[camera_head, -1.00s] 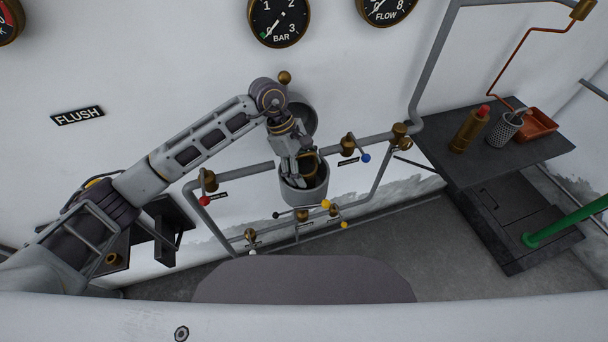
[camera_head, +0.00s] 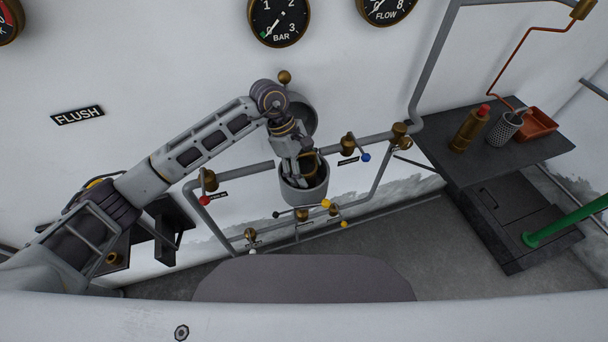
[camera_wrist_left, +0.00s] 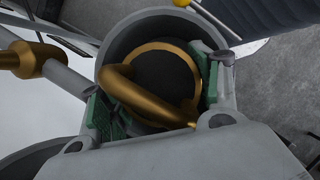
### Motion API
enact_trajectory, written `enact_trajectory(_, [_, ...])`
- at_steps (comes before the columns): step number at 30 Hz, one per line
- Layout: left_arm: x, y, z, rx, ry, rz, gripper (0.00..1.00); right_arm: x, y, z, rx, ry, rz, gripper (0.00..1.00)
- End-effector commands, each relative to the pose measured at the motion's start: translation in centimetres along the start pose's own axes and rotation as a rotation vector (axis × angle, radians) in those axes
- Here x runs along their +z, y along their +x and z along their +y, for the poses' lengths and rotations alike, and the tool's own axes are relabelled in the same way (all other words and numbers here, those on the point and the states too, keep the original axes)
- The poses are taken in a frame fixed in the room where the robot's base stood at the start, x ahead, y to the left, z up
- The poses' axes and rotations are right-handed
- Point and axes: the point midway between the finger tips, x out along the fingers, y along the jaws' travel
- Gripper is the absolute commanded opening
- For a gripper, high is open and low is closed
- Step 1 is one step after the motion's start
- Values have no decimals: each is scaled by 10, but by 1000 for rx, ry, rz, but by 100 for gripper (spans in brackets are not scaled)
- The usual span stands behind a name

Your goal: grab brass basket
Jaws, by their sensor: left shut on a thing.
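The brass basket (camera_wrist_left: 150,95) has a thick brass handle and a brass rim around a dark inside. It sits in the mouth of a round grey housing (camera_head: 304,191) on the wall pipe. My left gripper (camera_head: 301,178) reaches down into the housing and is shut on the basket. In the left wrist view its green-padded fingers (camera_wrist_left: 152,98) lie on both sides of the basket. The head view shows part of the brass handle (camera_head: 310,163) beside the fingers; the basket's lower part is hidden in the housing. My right gripper is not in view.
Grey pipes with small coloured-handled valves (camera_head: 348,147) surround the housing. A round grey lid (camera_head: 303,117) stands open behind it. At right, a dark table (camera_head: 540,150) holds a brass cylinder (camera_head: 469,131), a perforated metal cup (camera_head: 506,127) and an orange tray (camera_head: 537,125).

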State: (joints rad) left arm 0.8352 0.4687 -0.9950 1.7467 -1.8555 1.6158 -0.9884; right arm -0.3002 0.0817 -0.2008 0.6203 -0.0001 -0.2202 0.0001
Motion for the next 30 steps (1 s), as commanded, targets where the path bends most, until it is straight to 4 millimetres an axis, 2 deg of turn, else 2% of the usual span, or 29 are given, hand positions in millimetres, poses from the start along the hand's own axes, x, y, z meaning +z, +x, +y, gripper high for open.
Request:
enact_trajectory(11, [4,-10,1,4,2,0,28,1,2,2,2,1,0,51])
enact_trajectory(30, [34,-81,1,2,1,0,28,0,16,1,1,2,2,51])
